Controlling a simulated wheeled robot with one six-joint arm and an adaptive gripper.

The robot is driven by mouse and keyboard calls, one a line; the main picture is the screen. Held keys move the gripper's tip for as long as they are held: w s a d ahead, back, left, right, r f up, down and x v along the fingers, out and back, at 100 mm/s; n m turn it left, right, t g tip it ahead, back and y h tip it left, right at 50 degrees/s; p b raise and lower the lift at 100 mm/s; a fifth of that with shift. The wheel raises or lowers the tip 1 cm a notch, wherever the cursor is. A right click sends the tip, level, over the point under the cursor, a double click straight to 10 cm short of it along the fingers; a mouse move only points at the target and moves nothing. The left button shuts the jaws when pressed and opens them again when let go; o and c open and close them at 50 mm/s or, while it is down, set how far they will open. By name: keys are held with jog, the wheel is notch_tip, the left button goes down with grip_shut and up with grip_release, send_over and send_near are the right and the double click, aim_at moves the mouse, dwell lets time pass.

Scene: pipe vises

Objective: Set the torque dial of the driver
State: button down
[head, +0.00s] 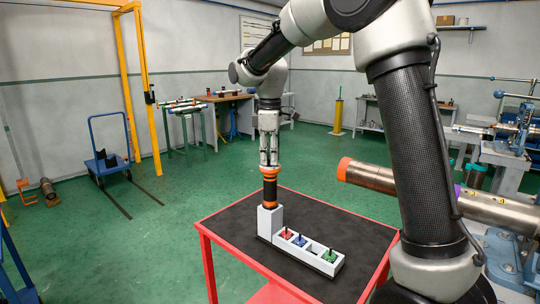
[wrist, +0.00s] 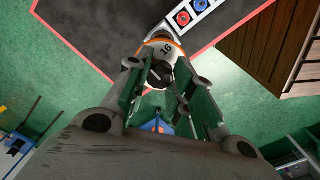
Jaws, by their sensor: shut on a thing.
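The driver (head: 270,188), a dark cylinder with orange bands, stands upright in a tall grey holder block (head: 270,222) on a cart. My gripper (head: 268,167) points straight down over it, its fingers shut on the driver's top end. In the wrist view my gripper (wrist: 162,78) has a finger on each side of the driver's dark round end. A pale ring with the number 16, the torque dial (wrist: 166,49), shows beyond it, with an orange edge. The rest of the driver's body is hidden there.
A low grey tray joined to the holder carries red (head: 286,234), blue (head: 300,240) and green (head: 329,256) pieces. The red-framed cart's dark top (head: 233,222) is otherwise clear. A steel pipe with an orange end (head: 368,176) lies to the right, behind my arm.

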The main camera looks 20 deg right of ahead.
dwell(0.3)
jog(key=c, duration=1.2)
grip_release()
notch_tip(320, 180, up, 12)
jog(key=shift+s, duration=0.15)
